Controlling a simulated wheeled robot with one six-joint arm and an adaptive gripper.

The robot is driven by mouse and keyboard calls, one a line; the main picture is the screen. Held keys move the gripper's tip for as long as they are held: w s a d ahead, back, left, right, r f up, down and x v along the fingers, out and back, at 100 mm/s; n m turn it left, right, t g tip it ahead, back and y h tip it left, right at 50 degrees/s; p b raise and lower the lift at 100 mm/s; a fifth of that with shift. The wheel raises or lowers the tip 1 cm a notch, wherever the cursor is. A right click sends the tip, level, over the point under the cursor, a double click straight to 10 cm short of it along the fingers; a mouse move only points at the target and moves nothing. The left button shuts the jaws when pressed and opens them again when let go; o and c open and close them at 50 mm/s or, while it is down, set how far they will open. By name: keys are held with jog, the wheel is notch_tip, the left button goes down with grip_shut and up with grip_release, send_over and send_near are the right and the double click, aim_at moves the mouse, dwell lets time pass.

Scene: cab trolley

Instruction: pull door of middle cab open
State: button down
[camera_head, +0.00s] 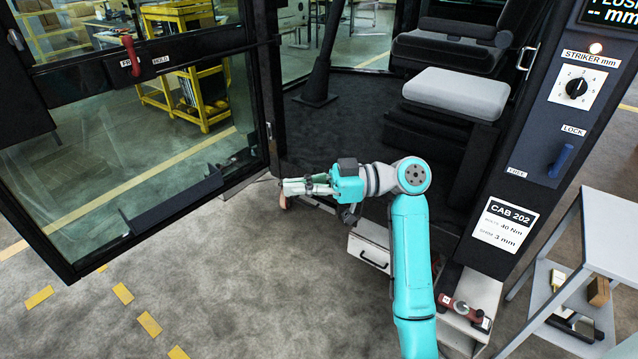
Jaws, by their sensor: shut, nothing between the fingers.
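The glazed, black-framed cab door (75,268) stands swung wide open to the left, and the doorway is clear. A red handle (132,55) sits on its crossbar with small labels beside it. The door's right-hand edge meets the cab beside a dark post. The cab's right pillar carries a label reading CAB 202 (505,226). My gripper (287,187) is shut and empty, pointing left at the bottom of the doorway, close to the door's lower right corner. Whether it touches the door cannot be told.
Inside are a seat with a grey cushion (457,92) and a dark floor (350,135). Below the sill is a white drawer box (370,253). A red tool (460,308) lies on a step. A grey trolley (610,235) stands right. Open floor (190,260) with yellow dashes lies left.

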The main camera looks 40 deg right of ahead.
jog(key=x, duration=0.6)
jog(key=shift+a, duration=0.1)
